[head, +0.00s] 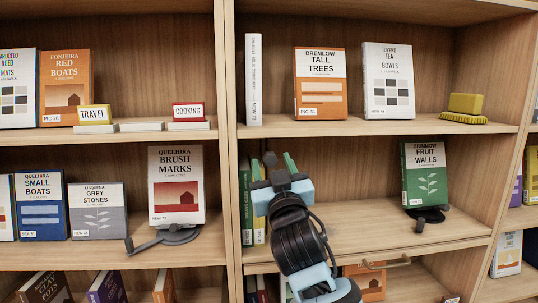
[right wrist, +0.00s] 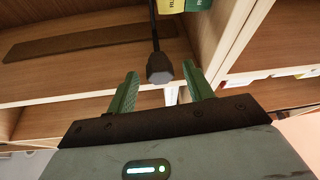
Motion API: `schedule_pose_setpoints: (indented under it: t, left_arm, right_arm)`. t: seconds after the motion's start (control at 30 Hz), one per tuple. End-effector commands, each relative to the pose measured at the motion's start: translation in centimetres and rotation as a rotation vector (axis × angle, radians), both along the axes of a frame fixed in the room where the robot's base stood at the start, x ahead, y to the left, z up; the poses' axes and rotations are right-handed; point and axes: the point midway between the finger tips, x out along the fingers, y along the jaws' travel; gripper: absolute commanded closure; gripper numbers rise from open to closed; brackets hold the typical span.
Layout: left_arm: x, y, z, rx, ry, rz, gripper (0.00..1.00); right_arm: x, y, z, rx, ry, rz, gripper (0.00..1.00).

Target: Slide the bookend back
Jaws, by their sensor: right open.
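A black rod with a faceted dark knob (right wrist: 160,66), which looks like part of the bookend, shows in the right wrist view. The knob appears between the fingertips of my right gripper (right wrist: 160,75); its depth relative to them is unclear. The fingers are open, with a gap on both sides. In the head view my right gripper (head: 272,176) is in front of the middle shelf, by a green book (head: 246,200) and a yellow book (head: 259,222). It hides most of the bookend there. My left gripper is out of view.
A Fruit Walls book (head: 424,172) stands on a dark stand (head: 428,214) at the right of the middle shelf (head: 365,232). Bare shelf lies between it and my gripper. An upright divider (head: 229,170) is left of the green book. A yellow brush (head: 465,105) lies above.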

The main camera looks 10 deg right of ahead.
Motion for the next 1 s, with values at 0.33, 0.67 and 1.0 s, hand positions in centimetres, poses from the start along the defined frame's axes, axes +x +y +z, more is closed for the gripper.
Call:
schedule_pose_setpoints:
  t: [0.33, 0.67, 1.0]
  left_arm:
    - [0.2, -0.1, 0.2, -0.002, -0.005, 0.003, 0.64]
    - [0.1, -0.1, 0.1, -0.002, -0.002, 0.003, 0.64]
    - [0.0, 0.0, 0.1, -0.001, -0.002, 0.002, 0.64]
  right_arm:
    - [3.3, 0.4, 1.4, 0.0, -0.001, 0.001, 0.48]
    - [3.8, 0.4, 1.5, 0.001, 0.0, 0.001, 0.48]
    - [3.8, 0.4, 1.5, 0.0, 0.0, 0.001, 0.82]
